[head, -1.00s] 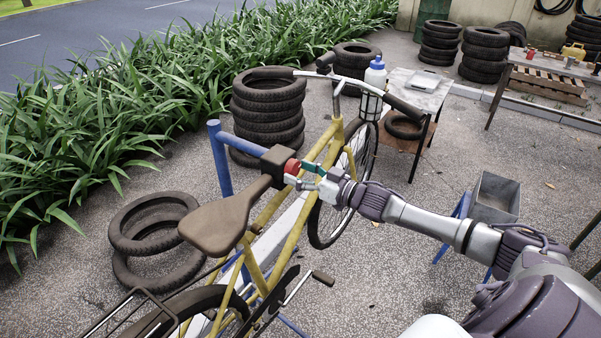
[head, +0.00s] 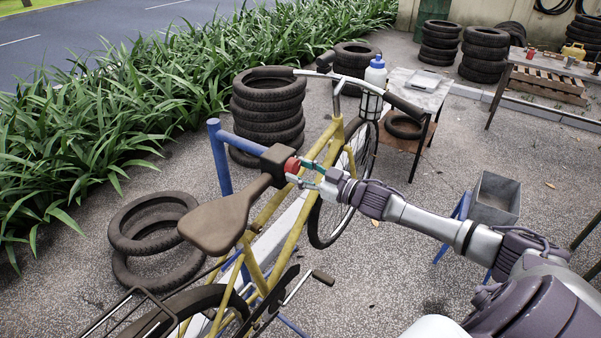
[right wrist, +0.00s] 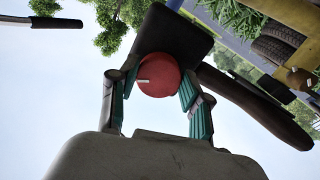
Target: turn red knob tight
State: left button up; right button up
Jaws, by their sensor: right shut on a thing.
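The round red knob (head: 291,166) sits on the side of a dark clamp block (head: 274,158) just ahead of the bicycle's brown saddle (head: 222,222). My right gripper (head: 298,170) reaches it from the right and is shut on the knob. In the right wrist view the knob (right wrist: 160,73) lies between the two green-padded fingers of the gripper (right wrist: 157,80), with a small white mark on its face. The clamp block (right wrist: 178,38) is behind it. My left gripper is not in view.
The yellow bicycle (head: 262,277) is held at a blue stand (head: 220,160). Stacked tyres (head: 268,110) and a small table (head: 432,92) stand beyond it. Loose tyres (head: 150,262) lie at the left.

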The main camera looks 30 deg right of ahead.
jog(key=n+b, duration=0.1)
jog(key=n, duration=0.5)
jog(key=shift+d+b, duration=0.1)
jog(key=shift+b, duration=0.2)
jog(key=n+b, duration=0.2)
jog(key=n, duration=0.4)
jog(key=shift+r, duration=0.15)
jog(key=shift+n, duration=0.4)
jog(key=o, duration=1.2)
jog(key=shift+c, duration=0.2)
